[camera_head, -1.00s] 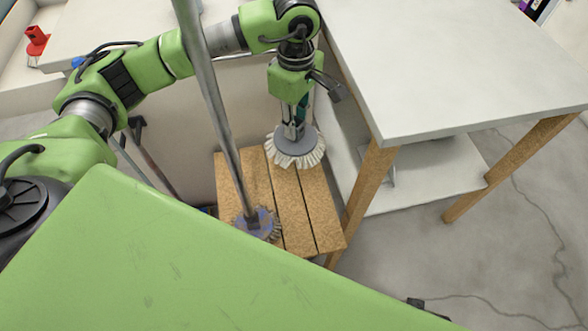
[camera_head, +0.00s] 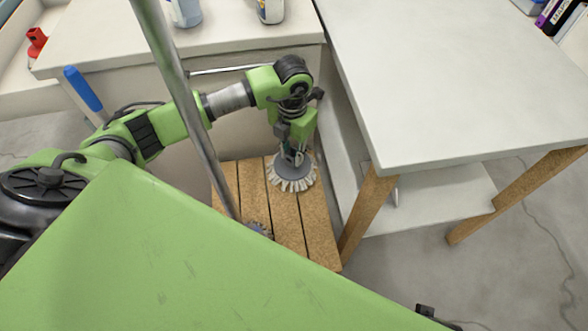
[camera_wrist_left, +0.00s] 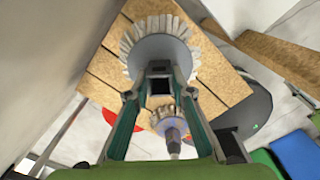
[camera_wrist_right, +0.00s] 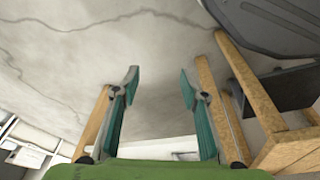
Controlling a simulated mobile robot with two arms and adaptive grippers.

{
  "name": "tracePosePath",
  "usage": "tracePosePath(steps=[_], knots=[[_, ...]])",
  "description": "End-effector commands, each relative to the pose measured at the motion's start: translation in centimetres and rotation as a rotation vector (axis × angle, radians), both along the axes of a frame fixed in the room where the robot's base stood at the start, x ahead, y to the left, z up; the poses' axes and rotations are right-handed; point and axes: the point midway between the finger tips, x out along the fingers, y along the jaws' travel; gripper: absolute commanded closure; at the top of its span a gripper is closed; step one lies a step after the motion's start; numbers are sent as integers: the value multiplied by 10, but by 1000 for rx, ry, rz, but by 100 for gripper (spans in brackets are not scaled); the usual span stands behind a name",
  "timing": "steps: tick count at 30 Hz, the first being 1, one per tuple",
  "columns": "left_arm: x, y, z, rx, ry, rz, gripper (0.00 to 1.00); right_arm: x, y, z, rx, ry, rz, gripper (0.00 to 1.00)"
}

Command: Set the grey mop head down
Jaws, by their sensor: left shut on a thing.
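The grey mop head (camera_head: 294,179) is a round grey disc with a fringe of pale bristles. My left gripper (camera_head: 291,157) is shut on the socket on top of it and holds it upright, bristles down, at the far part of the slatted wooden stool (camera_head: 228,183). I cannot tell whether the bristles touch the slats. In the left wrist view the mop head (camera_wrist_left: 158,50) lies just beyond the fingers (camera_wrist_left: 160,88). My right gripper (camera_wrist_right: 160,82) is open and empty above the floor; it does not show in the head view.
A white table (camera_head: 450,80) stands close on the right. The stool's right-hand slats are bare.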

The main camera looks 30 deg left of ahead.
Motion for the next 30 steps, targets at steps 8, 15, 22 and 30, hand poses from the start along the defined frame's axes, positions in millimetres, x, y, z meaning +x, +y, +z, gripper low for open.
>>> tracePosePath(steps=[8, 15, 22, 30], knots=[[0, 0, -34, 0, -1, -2, 100, 4, 0, 18, 1, -11, -2, 60], [1, 0, -62, 0, -3, -3, 100, 5, 0, 37, 0, -19, -3, 60], [1, 0, -62, 0, -3, -4, 100, 5, 0, 39, 1, -19, -4, 60], [1, 0, -66, 1, -2, -4, 76, 6, 0, 46, 1, -24, -4, 60]])
